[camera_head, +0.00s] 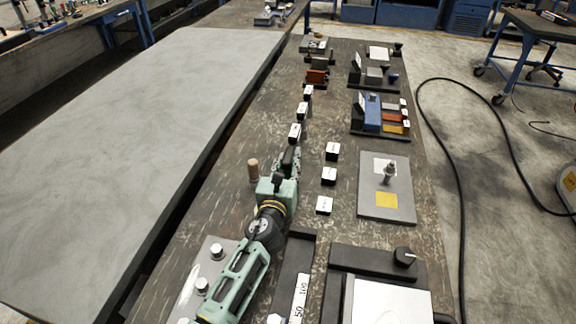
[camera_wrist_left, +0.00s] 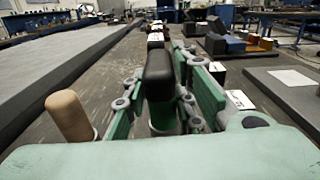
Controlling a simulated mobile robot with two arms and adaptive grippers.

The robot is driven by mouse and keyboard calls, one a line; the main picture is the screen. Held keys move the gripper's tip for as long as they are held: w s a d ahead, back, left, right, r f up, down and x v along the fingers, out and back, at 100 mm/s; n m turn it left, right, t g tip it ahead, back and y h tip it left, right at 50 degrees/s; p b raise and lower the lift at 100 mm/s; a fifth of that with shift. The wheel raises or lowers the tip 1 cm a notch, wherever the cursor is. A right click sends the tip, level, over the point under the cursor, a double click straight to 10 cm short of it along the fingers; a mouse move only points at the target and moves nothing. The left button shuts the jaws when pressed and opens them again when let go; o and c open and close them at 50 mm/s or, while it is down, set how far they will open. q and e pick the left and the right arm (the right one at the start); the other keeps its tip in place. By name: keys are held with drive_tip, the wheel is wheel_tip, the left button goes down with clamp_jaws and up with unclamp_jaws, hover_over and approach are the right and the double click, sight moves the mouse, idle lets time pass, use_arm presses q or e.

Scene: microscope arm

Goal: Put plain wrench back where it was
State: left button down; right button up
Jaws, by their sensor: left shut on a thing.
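My left gripper (camera_head: 288,163) is low over the long dark workbench, in line with the row of small labelled blocks. In the left wrist view its green fingers (camera_wrist_left: 158,95) are close together around a dark, rounded piece (camera_wrist_left: 159,75). I take this piece for the plain wrench; its shape is mostly hidden by the fingers and I cannot see whether it touches the bench. A wooden peg-like handle (camera_head: 254,170) stands just left of the gripper, and it also shows in the left wrist view (camera_wrist_left: 70,115). My right gripper is not in view.
Small labelled blocks (camera_head: 295,131) stand ahead and to the right. A grey plate with a metal post (camera_head: 370,204) lies right of the gripper. A blue-and-black fixture (camera_head: 366,112) is farther back. A grey slab (camera_head: 130,130) fills the left; a black dial (camera_head: 404,256) is near front right.

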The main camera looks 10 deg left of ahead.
use_arm(q)
drive_tip(key=shift+r, duration=0.1)
drive_tip(key=shift+b, duration=0.3)
drive_tip(key=c, duration=1.6)
unclamp_jaws()
drive_tip(key=shift+f, duration=0.2)
drive_tip(key=shift+o, duration=0.7)
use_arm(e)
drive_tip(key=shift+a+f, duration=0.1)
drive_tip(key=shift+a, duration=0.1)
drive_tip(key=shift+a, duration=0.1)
use_arm(q)
drive_tip(key=shift+r+p, duration=0.2)
drive_tip(key=shift+p, duration=0.1)
drive_tip(key=shift+s, duration=0.3)
drive_tip(key=s+p, duration=0.1)
drive_tip(key=s, duration=0.9)
drive_tip(key=shift+s, duration=0.75)
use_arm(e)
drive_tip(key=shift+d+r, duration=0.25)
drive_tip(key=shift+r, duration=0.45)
